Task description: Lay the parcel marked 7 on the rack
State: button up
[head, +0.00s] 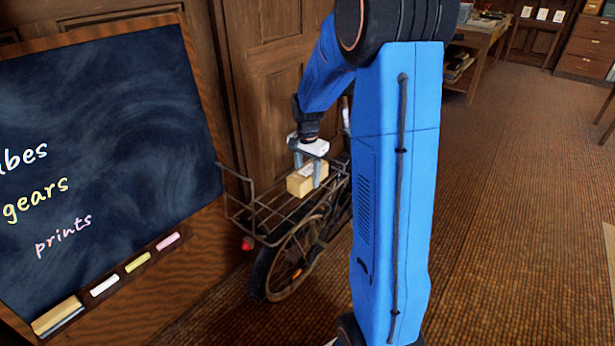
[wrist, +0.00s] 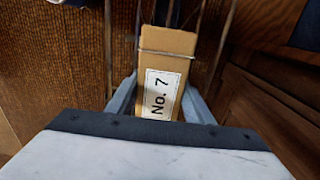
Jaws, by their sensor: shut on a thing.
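The parcel (head: 304,182) is a small tan box in the head view. In the wrist view the parcel (wrist: 172,43) shows a white label reading "No. 7" and a string around it. My gripper (head: 308,172) is shut on the parcel, with one finger on each side of it. The rack (head: 268,217) is a dark wire carrier over the rear wheel of a bicycle. Its bars (wrist: 108,40) also show beyond the parcel in the wrist view. The parcel is at or just above the rack bars; I cannot tell whether its underside touches them.
The bicycle's rear wheel (head: 293,262) is below the rack. A chalkboard (head: 100,150) with a ledge of chalks stands at the left, and a wooden door (head: 265,80) is behind. My own blue arm hides the bicycle's front. Open floor (head: 500,200) lies to the right.

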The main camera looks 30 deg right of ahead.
aim_at(307, 171)
jog(key=shift+f, duration=0.1)
jog(key=o, duration=1.4)
notch_tip(307, 171, up, 12)
jog(key=shift+r, duration=0.1)
jog(key=s+a+r+n+t, duration=0.1)
jog(key=s+a+r+n, duration=0.2)
jog(key=s+a, duration=0.3)
jog(key=s+a+r+n+t, duration=0.1)
jog(key=s+a+r+n, duration=0.25)
jog(key=s, duration=0.45)
jog(key=s+a+f+n+t, duration=0.1)
jog(key=s+a+n, duration=0.1)
jog(key=s, duration=0.3)
jog(key=s+a+f+n+t, duration=0.1)
jog(key=s+a+n, duration=0.1)
jog(key=s, duration=0.4)
jog(key=s+a+f+n, duration=0.1)
jog(key=s+a+n, duration=0.2)
jog(key=s, duration=0.2)
jog(key=shift+s+f+n+t, duration=0.2)
jog(key=shift+s+n+t, duration=0.05)
jog(key=shift+t, duration=0.15)
